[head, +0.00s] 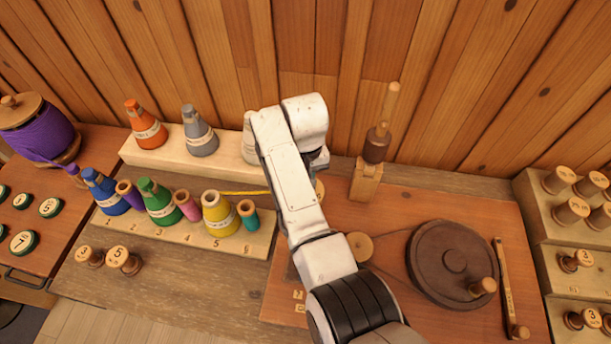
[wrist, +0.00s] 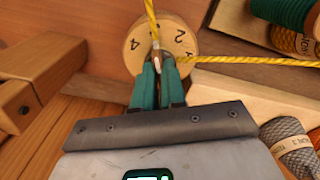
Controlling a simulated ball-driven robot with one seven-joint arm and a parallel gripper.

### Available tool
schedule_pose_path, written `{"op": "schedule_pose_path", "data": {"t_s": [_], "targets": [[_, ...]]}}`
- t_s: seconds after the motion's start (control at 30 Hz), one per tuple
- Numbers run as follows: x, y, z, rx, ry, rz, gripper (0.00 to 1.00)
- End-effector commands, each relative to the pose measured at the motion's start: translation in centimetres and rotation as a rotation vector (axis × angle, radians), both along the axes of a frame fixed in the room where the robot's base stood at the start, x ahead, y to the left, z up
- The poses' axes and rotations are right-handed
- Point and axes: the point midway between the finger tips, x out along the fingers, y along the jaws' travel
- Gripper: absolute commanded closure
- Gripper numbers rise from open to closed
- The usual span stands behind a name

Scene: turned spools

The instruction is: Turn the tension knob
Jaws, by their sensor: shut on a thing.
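The tension knob (wrist: 182,50) is a round pale wooden dial in the wrist view, with dark numbers such as 4 and 2 on its face. My gripper (wrist: 157,68) has teal fingers closed together at the dial's lower middle, around a small raised part that they largely hide. A yellow thread (wrist: 245,60) runs to the dial from the right, and another length goes up from it. In the head view my arm covers the gripper and most of the dial; only a small pale rim (head: 320,188) shows beside the arm, perhaps the dial's.
Coloured thread cones (head: 162,203) stand on a numbered wooden rack left of my arm. A wooden post with a spindle (head: 374,148) and a dark wheel with a crank (head: 449,262) stand to the right. Shelves of spools (head: 571,211) are at far right.

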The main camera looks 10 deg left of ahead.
Motion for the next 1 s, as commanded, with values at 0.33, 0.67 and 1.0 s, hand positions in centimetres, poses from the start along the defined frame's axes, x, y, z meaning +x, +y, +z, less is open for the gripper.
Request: {"op": "schedule_pose_path", "data": {"t_s": [0.33,0.67,1.0], "targets": [[0.2,0.1,0.2,0.003,-0.006,-0.001,0.85],[0.1,0.0,0.1,0.001,-0.003,-0.001,0.64],[0.1,0.1,2.1,0.002,-0.005,-0.001,0.64]]}}
